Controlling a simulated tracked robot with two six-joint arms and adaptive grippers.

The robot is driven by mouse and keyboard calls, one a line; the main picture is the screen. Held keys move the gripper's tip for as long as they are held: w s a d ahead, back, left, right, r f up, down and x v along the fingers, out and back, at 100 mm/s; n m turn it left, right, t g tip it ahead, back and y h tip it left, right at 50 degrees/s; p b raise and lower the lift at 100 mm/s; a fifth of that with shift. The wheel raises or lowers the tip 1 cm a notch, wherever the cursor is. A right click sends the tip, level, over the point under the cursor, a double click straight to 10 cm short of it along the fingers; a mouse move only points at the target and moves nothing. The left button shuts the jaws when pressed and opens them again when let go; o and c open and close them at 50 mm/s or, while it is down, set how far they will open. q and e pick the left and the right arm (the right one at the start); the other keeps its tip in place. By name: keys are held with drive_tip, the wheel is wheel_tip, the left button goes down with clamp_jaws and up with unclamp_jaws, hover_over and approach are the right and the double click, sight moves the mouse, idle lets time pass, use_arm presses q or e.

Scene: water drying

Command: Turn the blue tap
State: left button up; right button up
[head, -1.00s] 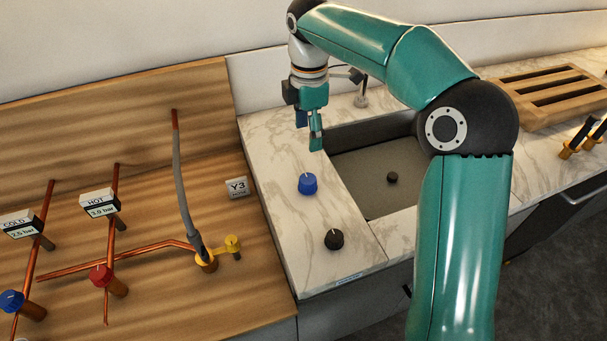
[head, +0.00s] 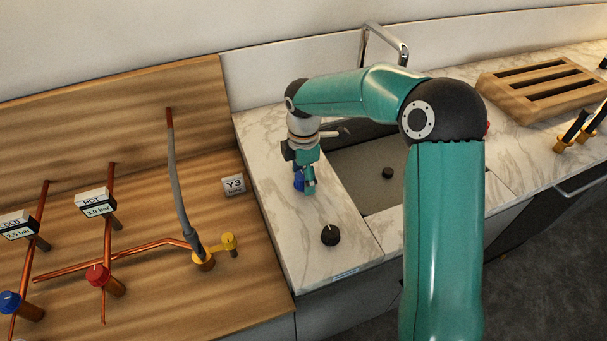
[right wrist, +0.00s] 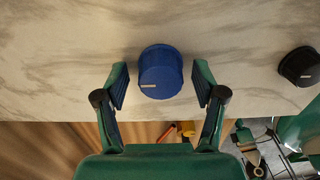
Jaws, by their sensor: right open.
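A blue knob (head: 298,182) stands on the marble counter left of the sink, partly hidden by my right gripper in the head view. My right gripper (head: 308,188) points down over it. In the right wrist view the blue knob (right wrist: 160,74) with its pale pointer line sits between the two open fingers (right wrist: 160,86), with a visible gap on each side. Another blue knob (head: 10,301) is on the copper pipe under the COLD sign at the far left. My left gripper is out of view.
A black knob (head: 330,235) stands nearer on the counter; it also shows in the right wrist view (right wrist: 299,66). The sink (head: 375,170) and faucet (head: 384,38) are to the right. A red knob (head: 97,274) and yellow valve (head: 228,243) are on the wooden board's pipes.

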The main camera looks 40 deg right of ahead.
drive_tip(key=c, duration=1.1)
drive_tip(key=shift+c, duration=0.2)
